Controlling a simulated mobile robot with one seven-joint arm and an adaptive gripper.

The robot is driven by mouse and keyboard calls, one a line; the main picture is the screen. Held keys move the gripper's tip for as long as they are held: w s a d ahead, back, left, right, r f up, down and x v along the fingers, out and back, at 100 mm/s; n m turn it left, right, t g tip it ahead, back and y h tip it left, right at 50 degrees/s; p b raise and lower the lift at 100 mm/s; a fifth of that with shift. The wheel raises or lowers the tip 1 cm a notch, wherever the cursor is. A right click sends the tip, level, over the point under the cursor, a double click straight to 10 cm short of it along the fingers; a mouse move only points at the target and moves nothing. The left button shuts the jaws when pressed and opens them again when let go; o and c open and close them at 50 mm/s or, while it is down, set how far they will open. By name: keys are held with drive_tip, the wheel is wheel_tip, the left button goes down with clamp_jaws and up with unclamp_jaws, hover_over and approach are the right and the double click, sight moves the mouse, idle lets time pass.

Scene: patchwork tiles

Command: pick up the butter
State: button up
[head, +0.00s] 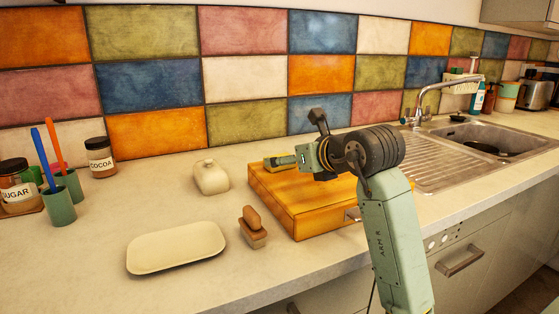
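My gripper (318,147) is over the back of the wooden board (321,217), with a dark finger part pointing up. A cream lidded piece (211,178) with a knob stands left of the board.
A brown stacked-looking object (253,227) stands between dish and board. A cocoa jar (100,158), sugar jar (18,187) and green cups (60,204) stand at left. The sink (487,140) is at right. The front counter strip is clear.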

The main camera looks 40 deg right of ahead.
drive_tip(key=shift+p+x, duration=0.65)
drive_tip(key=shift+x, duration=1.75)
drive_tip(key=shift+a+r, duration=0.1)
drive_tip(key=shift+r, duration=0.05)
drive_tip(key=c, duration=1.3)
drive_tip(key=shift+o, duration=0.2)
